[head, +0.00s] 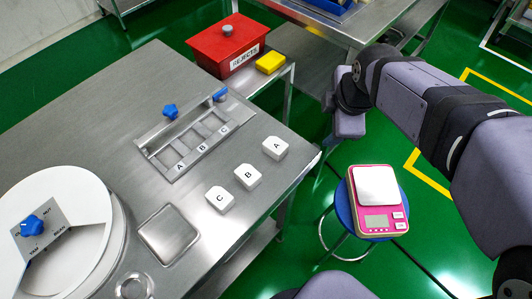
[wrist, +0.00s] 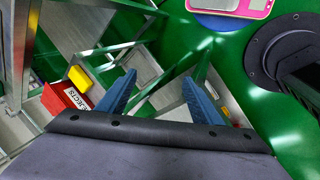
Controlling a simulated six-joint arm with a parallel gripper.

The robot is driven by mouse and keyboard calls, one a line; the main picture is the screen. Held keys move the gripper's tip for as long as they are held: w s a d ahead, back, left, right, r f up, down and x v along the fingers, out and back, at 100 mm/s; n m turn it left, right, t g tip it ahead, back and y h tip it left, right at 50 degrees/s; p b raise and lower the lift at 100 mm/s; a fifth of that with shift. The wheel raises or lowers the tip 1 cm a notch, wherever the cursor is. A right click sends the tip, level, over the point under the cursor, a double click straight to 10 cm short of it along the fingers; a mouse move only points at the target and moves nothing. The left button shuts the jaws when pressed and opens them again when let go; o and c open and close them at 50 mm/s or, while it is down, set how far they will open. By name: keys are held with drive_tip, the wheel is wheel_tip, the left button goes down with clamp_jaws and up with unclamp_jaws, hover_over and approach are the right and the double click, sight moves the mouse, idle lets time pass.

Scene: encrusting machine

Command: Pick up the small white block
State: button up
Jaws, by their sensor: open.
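Three small white blocks stand in a slanting row on the steel table in the head view: block A (head: 275,148) nearest the table's right edge, block B (head: 248,176) in the middle and block C (head: 220,199) nearest the front. They look alike apart from their letters. My gripper (wrist: 160,95) shows two blue fingers spread apart with nothing between them in the wrist view. In the head view my wrist hangs off the table's right side, to the right of and apart from the blocks; the fingers are hidden there. No block shows in the wrist view.
A slotted steel fixture (head: 181,158) marked A, B, C lies behind the blocks. A red REJECTS box (head: 222,52) and yellow block (head: 270,62) stand at the back. A pink scale (head: 375,222) sits on a blue stool. A square steel tray (head: 168,235) and white round machine (head: 88,182) are left.

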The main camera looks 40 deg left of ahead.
drive_tip(key=s+a+r+n+y+p, duration=0.1)
drive_tip(key=s+a+r+n+p, duration=0.1)
drive_tip(key=s+a+r+n, duration=0.3)
wheel_tip(320, 180, up, 3)
drive_tip(key=n+g+h+p, duration=0.3)
drive_tip(key=n+h+p, duration=0.1)
drive_tip(key=p, duration=0.4)
hover_over(248, 173)
drive_tip(key=shift+w+a, duration=0.2)
drive_tip(key=shift+a, duration=0.05)
drive_tip(key=shift+s+d, duration=0.1)
drive_tip(key=shift+s, duration=0.15)
drive_tip(key=shift+d+f, duration=0.15)
drive_tip(key=shift+f, duration=3.55)
drive_tip(key=c, duration=1.2)
